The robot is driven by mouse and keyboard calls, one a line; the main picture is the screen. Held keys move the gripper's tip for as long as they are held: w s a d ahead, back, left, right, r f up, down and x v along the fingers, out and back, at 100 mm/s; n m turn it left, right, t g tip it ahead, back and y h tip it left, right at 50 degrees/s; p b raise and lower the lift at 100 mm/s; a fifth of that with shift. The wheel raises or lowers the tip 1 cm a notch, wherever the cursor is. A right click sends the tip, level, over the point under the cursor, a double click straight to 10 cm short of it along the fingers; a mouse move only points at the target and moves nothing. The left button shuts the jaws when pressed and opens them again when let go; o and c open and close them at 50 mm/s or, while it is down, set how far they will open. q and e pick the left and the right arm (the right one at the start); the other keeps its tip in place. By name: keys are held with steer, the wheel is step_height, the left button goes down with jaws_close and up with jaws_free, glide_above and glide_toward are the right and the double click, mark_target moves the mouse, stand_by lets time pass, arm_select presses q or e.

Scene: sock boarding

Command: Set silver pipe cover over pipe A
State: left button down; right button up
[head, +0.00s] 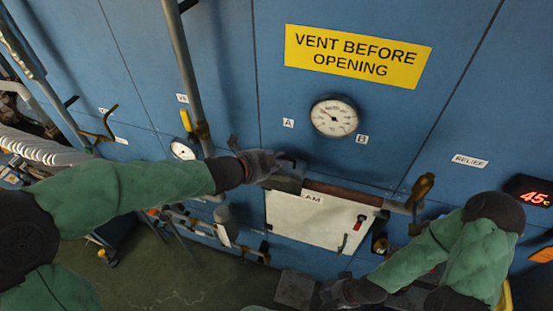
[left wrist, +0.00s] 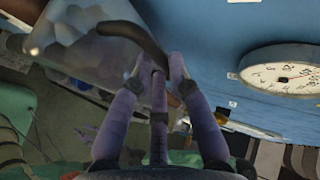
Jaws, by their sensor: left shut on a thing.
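The silver pipe cover (head: 288,184) is a short grey shell with a dark curved handle. My left gripper (head: 268,164) is shut on that handle. In the left wrist view the fingers (left wrist: 160,75) close around the dark handle (left wrist: 135,38), with the grey shell (left wrist: 90,55) beyond it. The cover is at the left end of a brown horizontal pipe (head: 345,194); I cannot tell whether it touches the pipe. The letter A (head: 288,123) is on the wall above, left of the gauge; which pipe it names is unclear. My right gripper (head: 338,293) is low, its fingers unclear.
A white panel (head: 312,225) with a partly hidden label is below the brown pipe. A brass valve handle (head: 420,190) stands at the pipe's right end. A vertical grey pipe (head: 183,75) rises left of the cover. A round gauge (head: 334,116) is above. Floor (head: 165,275) shows lower left.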

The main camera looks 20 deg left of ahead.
arm_select(q)
steer(key=shift+f+b, duration=1)
steer(key=shift+f, duration=0.1)
steer(key=c, duration=1.1)
jaws_free()
steer(key=shift+s, duration=0.1)
steer(key=v, duration=1.2)
